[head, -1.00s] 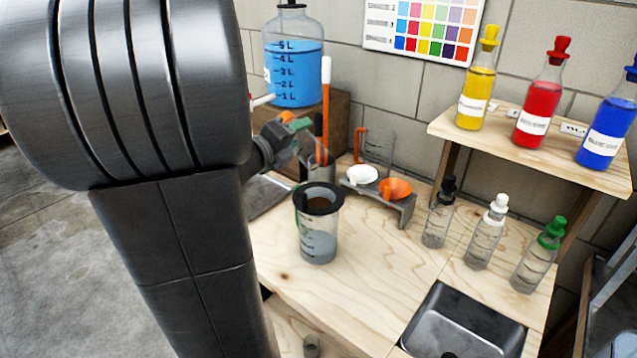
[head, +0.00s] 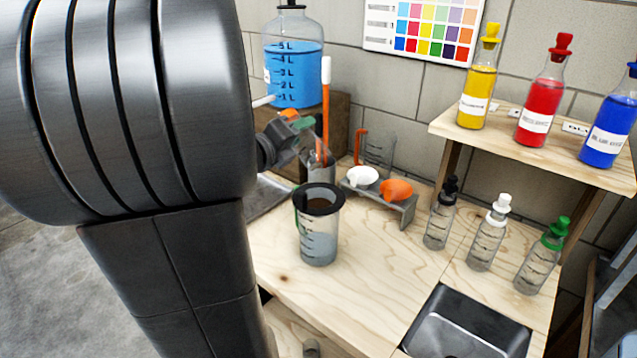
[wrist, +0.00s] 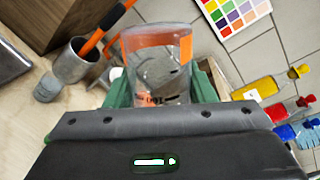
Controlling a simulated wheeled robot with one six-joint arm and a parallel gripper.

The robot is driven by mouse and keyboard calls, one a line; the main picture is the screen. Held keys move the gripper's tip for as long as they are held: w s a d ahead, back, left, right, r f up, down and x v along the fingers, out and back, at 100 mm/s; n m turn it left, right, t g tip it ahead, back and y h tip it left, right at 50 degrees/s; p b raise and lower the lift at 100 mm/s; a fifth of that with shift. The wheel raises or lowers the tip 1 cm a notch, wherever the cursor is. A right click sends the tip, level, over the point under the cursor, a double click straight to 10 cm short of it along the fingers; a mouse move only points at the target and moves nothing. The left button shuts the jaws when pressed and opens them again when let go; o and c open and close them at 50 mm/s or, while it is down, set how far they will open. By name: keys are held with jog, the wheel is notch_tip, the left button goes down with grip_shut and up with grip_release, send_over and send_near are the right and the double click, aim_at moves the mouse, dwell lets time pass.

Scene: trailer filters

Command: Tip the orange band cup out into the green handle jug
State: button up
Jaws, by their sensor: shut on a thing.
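The orange band cup (wrist: 157,62) is clear, with a broad orange band, and sits between the green fingers of my gripper (wrist: 162,88) in the wrist view. My gripper is shut on it. In the head view my gripper (head: 302,128) is above and behind the green handle jug, and my arm hides part of it. The green handle jug (head: 318,247) stands upright on the bench, clear with dark markings and greyish liquid low inside. A black ring-shaped piece (head: 319,198) sits on its mouth. The cup's exact tilt and contents are hard to tell.
A metal holder (wrist: 72,66) with an orange rod stands near my gripper. A rack with a white funnel (head: 362,177) and an orange funnel (head: 396,190) is behind the jug. Several bottles and a sink (head: 468,322) are to the right. Bench front of the jug is clear.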

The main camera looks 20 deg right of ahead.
jog(key=shift+s+d+r+m+b, duration=0.25)
jog(key=shift+s+m+b, duration=0.15)
jog(key=shift+m+b, duration=0.4)
dwell(0.4)
dwell(0.8)
